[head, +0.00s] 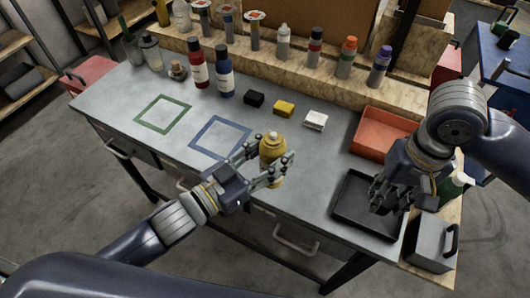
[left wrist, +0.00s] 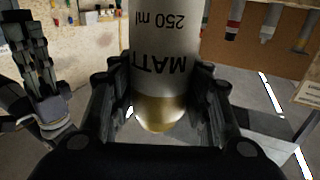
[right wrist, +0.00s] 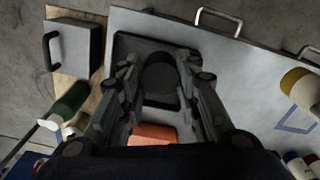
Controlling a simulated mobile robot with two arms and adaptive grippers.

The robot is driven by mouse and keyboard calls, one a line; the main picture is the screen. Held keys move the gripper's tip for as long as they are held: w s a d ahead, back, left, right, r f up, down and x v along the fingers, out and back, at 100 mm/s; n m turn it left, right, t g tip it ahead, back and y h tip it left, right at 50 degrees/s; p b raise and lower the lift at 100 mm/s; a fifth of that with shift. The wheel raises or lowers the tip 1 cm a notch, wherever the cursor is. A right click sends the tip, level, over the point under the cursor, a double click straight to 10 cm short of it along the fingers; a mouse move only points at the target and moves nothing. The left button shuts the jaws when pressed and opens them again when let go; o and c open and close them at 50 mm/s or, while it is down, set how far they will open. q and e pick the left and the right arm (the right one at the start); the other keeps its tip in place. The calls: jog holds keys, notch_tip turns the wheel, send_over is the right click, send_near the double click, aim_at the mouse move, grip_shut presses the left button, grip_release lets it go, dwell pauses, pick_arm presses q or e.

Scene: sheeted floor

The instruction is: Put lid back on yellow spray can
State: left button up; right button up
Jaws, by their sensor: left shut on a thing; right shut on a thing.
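The yellow spray can (head: 272,148) is upright at the front of the grey workbench, its gold shoulder and pale nozzle bare on top. My left gripper (head: 272,168) is shut around its body. In the left wrist view the can (left wrist: 165,60) sits between the fingers, with its label lettering upside down. My right gripper (head: 378,198) is over the black tray (head: 345,215). In the right wrist view a dark, round, cup-like piece (right wrist: 160,78), apparently the lid, is between its fingers. The fingers hide this piece in the head view.
A red-orange bin (head: 372,142) stands behind the tray, and a grey handled box (head: 432,240) to its right. Green (head: 163,114) and blue (head: 220,137) square outlines mark the bench. Black, yellow and white blocks lie behind. Several bottles and cans line the back.

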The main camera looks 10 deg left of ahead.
dwell(0.3)
jog(key=w+a+r, duration=0.3)
jog(key=a+r, duration=0.1)
jog(key=a, duration=0.3)
jog(key=w+a+r, duration=0.3)
jog(key=a+r, duration=0.1)
jog(key=a, duration=0.2)
send_near(274, 134)
jog(key=shift+a+f+n, duration=0.1)
jog(key=shift+n, duration=0.2)
jog(key=shift+f, duration=0.1)
jog(key=shift+f, duration=1.95)
jog(key=shift+f, duration=0.9)
jog(key=shift+f, duration=0.65)
